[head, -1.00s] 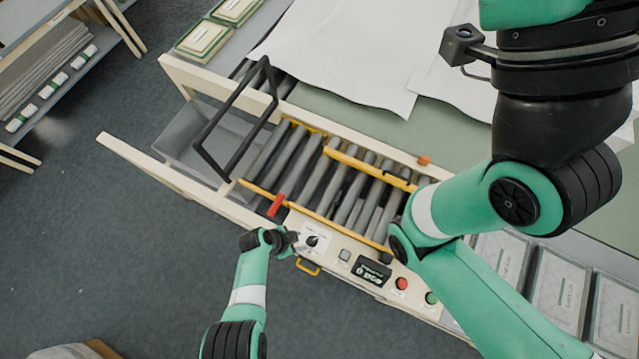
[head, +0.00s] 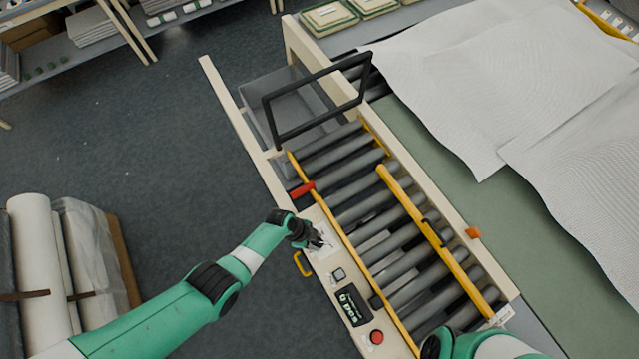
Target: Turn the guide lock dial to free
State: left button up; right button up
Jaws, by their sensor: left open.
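The control panel (head: 349,273) runs along the near-left side of the roller bed. The guide lock dial sits on a white plate (head: 323,248) near the panel's upper end. My left gripper (head: 317,241) is open with its fingertips at the dial. The gripper covers most of the dial, so I cannot tell its setting or whether the fingers touch it. My right arm (head: 475,345) enters at the bottom right, and its gripper is not visible.
A red handle (head: 302,189) and yellow guide rails (head: 410,204) lie by the rollers. A black frame (head: 318,101) stands above the bed. The panel also carries a display (head: 354,305) and a red button (head: 377,337). White wadding sheets (head: 480,80) lie at right.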

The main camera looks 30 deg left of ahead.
pick_arm(q)
grip_shut()
jog(key=shift+r+n, duration=0.1)
jog(key=shift+n, duration=0.4)
jog(key=n, duration=0.2)
jog(key=n+t+y+p, duration=0.1)
jog(key=shift+s+d+n, duration=0.1)
jog(key=shift+s+n, duration=0.1)
jog(key=shift+n, duration=0.2)
jog(key=n+t+y+p, duration=0.1)
jog(key=n, duration=0.2)
jog(key=shift+d+n, duration=0.1)
jog(key=shift+n, duration=0.2)
jog(key=n+t+y, duration=0.1)
jog(key=n, duration=0.2)
jog(key=shift+d, duration=0.1)
jog(key=shift+n+y+b, duration=1)
jog(key=shift+n, duration=1.3)
